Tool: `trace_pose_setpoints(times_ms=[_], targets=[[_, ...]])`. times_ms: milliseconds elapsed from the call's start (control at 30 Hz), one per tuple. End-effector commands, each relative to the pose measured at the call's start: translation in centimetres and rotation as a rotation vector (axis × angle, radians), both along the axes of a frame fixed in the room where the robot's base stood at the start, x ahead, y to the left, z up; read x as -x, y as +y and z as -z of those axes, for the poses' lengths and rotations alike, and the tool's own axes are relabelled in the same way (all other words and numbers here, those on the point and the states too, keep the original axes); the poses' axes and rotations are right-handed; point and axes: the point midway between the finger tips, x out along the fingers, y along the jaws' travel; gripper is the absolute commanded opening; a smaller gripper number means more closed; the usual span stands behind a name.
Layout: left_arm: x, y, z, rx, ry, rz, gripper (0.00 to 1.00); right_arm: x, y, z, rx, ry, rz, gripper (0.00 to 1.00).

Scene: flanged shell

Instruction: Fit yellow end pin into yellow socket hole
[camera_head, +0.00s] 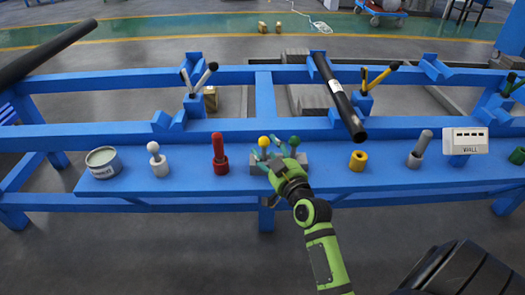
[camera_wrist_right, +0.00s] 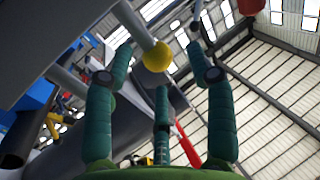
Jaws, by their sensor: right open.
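The yellow end pin shows its round yellow head (camera_head: 264,141) above a grey block (camera_head: 258,168) on the blue bench. In the right wrist view the yellow ball (camera_wrist_right: 157,56) sits at the end of a grey shaft, between the spread fingers. My right gripper (camera_head: 279,147) is open beside the pin, its teal fingers around the head; I cannot tell whether they touch it. The yellow socket (camera_head: 358,160) stands on the bench to the right, its dark hole facing up and empty. My left gripper is not in view.
Left of the pin stand a red pin in a red socket (camera_head: 220,158), a white ball-topped pin (camera_head: 157,160) and a grey can (camera_head: 103,162). A grey pin (camera_head: 420,148) and a white box (camera_head: 465,141) stand right of the yellow socket. A black tube (camera_head: 337,95) lies in cradles behind.

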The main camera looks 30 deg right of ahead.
Motion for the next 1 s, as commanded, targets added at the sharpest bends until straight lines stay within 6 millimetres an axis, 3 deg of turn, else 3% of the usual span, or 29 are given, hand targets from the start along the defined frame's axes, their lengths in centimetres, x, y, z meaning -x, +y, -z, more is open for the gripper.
trace_pose_setpoints(times_ms=[233, 567, 700, 1000], targets=[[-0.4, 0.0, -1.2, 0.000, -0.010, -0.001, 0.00, -3.4, -1.0, -0.2, -0.001, 0.000, 0.001, 0.56], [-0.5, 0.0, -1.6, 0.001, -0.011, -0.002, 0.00, -4.0, -1.1, -0.2, 0.000, 0.002, 0.000, 0.56], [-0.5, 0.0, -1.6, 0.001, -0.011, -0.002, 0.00, -4.0, -1.0, -0.2, 0.000, 0.002, 0.000, 0.00], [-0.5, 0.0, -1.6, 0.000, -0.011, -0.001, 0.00, -4.0, -1.0, -0.3, -0.002, 0.000, -0.002, 0.00]])
